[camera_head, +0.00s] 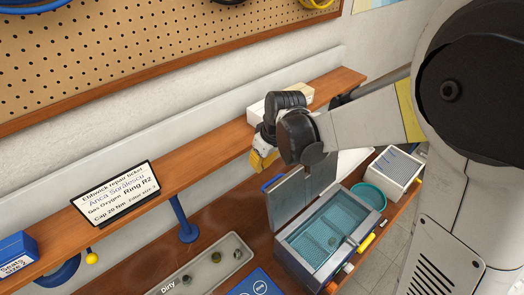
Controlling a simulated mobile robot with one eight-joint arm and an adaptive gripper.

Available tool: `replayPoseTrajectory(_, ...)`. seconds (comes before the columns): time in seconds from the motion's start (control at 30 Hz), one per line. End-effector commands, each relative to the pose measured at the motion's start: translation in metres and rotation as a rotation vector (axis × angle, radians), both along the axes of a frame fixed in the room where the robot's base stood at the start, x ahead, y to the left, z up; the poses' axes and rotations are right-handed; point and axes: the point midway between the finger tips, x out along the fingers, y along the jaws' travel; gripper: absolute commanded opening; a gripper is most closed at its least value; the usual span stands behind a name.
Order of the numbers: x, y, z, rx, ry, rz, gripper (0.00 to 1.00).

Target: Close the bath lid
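The bath (298,266) is a grey box with blue-tinted liquid and a mesh basket inside, on the bench at the lower right. Its grey lid (288,200) stands open, raised nearly upright along the left and back side of the bath. My gripper (262,160) is above and a little left of the lid, in front of the wooden shelf, and looks apart from the lid. Its yellowish tip end shows, but the fingers are small and partly hidden by my wrist, so their opening cannot be told. My arm comes in from the right, above the bath.
A wooden shelf (150,215) runs behind the bath, with a repair ticket sign (116,192) and a pale box (254,112). A tray marked Dirty (205,264) and a blue mat (256,284) lie left of the bath. A teal bowl (370,195) and white vented box (398,166) stand right.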

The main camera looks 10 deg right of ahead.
Motion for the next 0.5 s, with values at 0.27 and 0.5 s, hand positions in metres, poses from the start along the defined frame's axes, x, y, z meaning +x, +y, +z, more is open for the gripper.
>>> replayPoseTrajectory(0.27, 0.005, 0.003, -0.041, -0.001, 0.000, -0.001, 0.00)
replayPoseTrajectory(0.5, -0.016, -0.011, -0.031, -0.001, 0.000, -0.001, 0.00)
